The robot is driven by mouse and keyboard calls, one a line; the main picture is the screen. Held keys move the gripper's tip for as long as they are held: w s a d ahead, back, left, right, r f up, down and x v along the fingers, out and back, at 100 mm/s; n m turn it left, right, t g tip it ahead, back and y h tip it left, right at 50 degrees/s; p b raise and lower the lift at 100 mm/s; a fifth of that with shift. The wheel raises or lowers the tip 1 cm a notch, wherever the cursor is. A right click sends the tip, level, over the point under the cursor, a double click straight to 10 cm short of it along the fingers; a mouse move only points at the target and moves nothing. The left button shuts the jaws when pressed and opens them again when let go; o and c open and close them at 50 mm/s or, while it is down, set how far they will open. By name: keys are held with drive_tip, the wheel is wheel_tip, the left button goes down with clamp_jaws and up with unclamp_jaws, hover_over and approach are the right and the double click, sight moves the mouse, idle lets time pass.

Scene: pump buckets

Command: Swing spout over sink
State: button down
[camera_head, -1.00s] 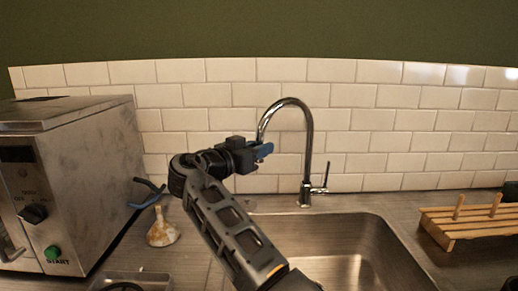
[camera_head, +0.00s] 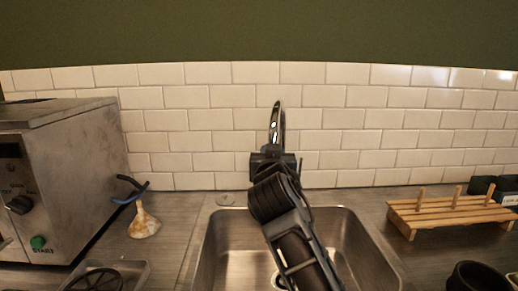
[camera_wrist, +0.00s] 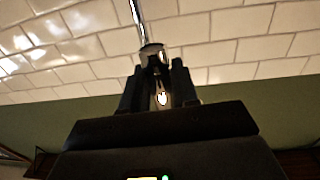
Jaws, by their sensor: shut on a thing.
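The chrome spout (camera_head: 277,122) rises behind my gripper (camera_head: 273,156) in the head view, with its arch seen nearly edge-on, pointing toward the camera. My arm hides its lower part and base. In the wrist view the chrome spout (camera_wrist: 153,50) runs down between the two dark fingers of my gripper (camera_wrist: 158,88), which is shut on it near its end. The steel sink (camera_head: 222,247) lies below, and my gripper and the spout stand over its back middle part in the picture.
A wooden peg rack (camera_head: 450,214) and a dark cup (camera_head: 474,277) are at right. The tiled wall (camera_head: 350,130) closes the back.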

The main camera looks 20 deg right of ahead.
drive_tip(key=shift+s+d, duration=0.35)
drive_tip(key=shift+d, duration=0.45)
drive_tip(key=shift+s+d, duration=0.4)
drive_tip(key=shift+d, duration=0.35)
drive_tip(key=shift+s+d, duration=0.35)
drive_tip(key=shift+d, duration=0.45)
drive_tip(key=c, duration=1)
unclamp_jaws()
drive_tip(key=shift+a, duration=0.1)
